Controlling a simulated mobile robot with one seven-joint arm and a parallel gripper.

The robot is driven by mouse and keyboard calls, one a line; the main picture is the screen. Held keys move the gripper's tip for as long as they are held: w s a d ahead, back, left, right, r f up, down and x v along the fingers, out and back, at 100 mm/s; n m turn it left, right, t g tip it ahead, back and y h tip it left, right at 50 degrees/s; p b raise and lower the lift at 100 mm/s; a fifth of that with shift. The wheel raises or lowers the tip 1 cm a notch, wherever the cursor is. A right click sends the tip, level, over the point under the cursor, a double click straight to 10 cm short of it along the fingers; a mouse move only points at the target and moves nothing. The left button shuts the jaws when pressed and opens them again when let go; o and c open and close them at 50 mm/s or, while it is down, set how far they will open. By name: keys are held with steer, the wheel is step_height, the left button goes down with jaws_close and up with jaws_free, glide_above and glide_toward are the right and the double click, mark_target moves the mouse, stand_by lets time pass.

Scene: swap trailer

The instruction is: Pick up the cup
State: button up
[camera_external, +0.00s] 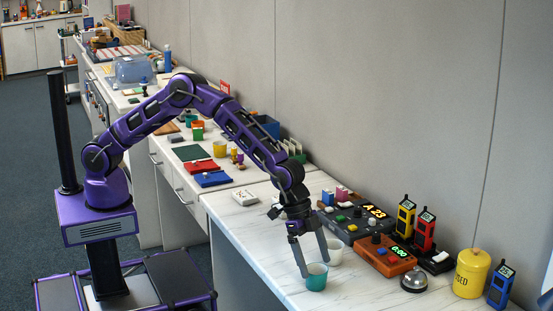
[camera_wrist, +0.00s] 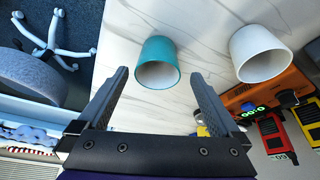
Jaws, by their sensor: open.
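A teal cup (camera_external: 316,277) with a pale inside stands upright on the white marbled counter near its front edge. A white cup (camera_external: 334,254) stands just behind it. In the wrist view the teal cup (camera_wrist: 158,62) is ahead of the gap between my fingers, and the white cup (camera_wrist: 259,53) is off to the right. My gripper (camera_external: 315,264) is open and points down at the teal cup. In the wrist view both fingers of my gripper (camera_wrist: 160,82) are spread with nothing held. Whether a finger touches the teal cup cannot be told.
An orange device (camera_external: 385,256) with a green display and a dark device (camera_external: 355,221) stand behind the cups. A silver bell (camera_external: 414,281), yellow canister (camera_external: 471,273) and blue handheld (camera_external: 500,287) are to the right.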

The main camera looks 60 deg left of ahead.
mark_target(316, 273)
steer(key=x, duration=0.4)
steer(key=shift+s+a, duration=0.1)
steer(key=shift+s, duration=0.1)
steer(key=shift+r, duration=0.1)
steer(key=c, duration=1.4)
step_height(316, 273, up, 10)
steer(key=p, duration=0.1)
steer(key=w+a+n+t+p, duration=0.1)
steer(key=w+a, duration=0.3)
steer(key=a, duration=0.2)
steer(key=w+a+n, duration=0.2)
steer(key=w+a, duration=0.1)
steer(key=a, duration=0.4)
steer(key=w+a+r+n+t+y+p, duration=0.1)
steer(key=a+n+y, duration=0.15)
steer(key=a, duration=1.15)
steer(key=w+a+r+n+y+p, duration=0.15)
steer(key=a+n, duration=0.25)
steer(key=a, duration=1.1)
steer(key=s+a+n, duration=0.2)
steer(key=a, duration=0.4)
steer(key=s+a+n, duration=0.1)
steer(key=s+a, duration=0.1)
steer(key=a, duration=0.5)
steer(key=shift+s+f+n+t+p, duration=0.3)
steer(key=shift+s+n+t+p, duration=0.05)
steer(key=shift+t+p, duration=0.1)
